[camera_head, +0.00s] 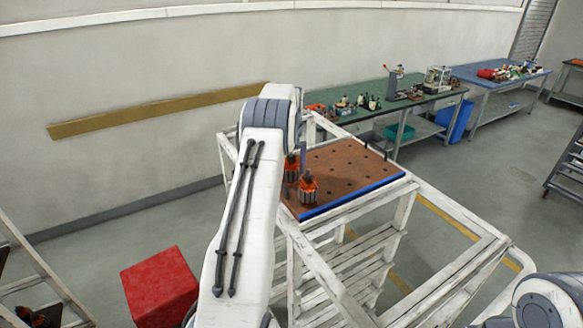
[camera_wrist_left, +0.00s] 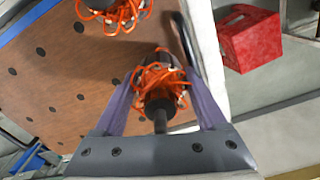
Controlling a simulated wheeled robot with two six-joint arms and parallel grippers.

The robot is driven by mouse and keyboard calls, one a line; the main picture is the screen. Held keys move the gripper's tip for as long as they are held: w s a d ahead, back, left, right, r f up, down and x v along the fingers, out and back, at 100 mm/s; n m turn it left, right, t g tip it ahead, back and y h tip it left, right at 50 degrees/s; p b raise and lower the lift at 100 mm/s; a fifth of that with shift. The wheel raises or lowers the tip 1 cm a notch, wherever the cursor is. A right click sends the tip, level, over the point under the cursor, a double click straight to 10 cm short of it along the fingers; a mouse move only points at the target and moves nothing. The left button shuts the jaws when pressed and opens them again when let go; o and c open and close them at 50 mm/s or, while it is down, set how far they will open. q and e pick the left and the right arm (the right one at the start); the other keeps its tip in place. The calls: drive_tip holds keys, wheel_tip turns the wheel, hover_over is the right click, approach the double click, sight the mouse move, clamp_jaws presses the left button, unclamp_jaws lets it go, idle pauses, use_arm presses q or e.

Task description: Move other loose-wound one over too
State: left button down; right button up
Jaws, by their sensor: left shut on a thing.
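An armature with loose orange wire (camera_wrist_left: 160,85) sits between the fingers of my left gripper (camera_wrist_left: 160,110), which is shut on it. In the head view, this armature (camera_head: 291,164) shows beside my left arm, at the left part of the brown board with holes (camera_head: 345,165). I cannot tell whether it touches the board. A second armature with loose orange wire (camera_head: 308,190) stands upright on the board near its front left corner. It also shows at the top of the left wrist view (camera_wrist_left: 112,12). My left arm hides the board's left edge. My right gripper is out of view.
The board lies on a white frame stand (camera_head: 345,225), and most of its right side is clear. A red box (camera_head: 160,287) is on the floor at left. Dark and orange items (camera_head: 38,316) lie on a rack at lower left. A green bench (camera_head: 420,108) stands behind.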

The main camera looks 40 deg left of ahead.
use_arm(q)
drive_tip(key=shift+f, duration=0.2)
unclamp_jaws()
drive_tip(key=shift+f, duration=0.1)
drive_tip(key=shift+s+f, duration=0.2)
drive_tip(key=shift+r+b, duration=0.15)
drive_tip(key=shift+b, duration=0.15)
wheel_tip(320, 180, up, 4)
drive_tip(key=shift+w+a+r+b, duration=0.15)
drive_tip(key=shift+r+b, duration=0.1)
drive_tip(key=shift+b, duration=0.6)
wheel_tip(320, 180, up, 5)
drive_tip(key=shift+w+f, duration=0.1)
drive_tip(key=shift+f, duration=0.05)
drive_tip(key=shift+d+r, duration=0.25)
drive_tip(key=shift+r, duration=0.55)
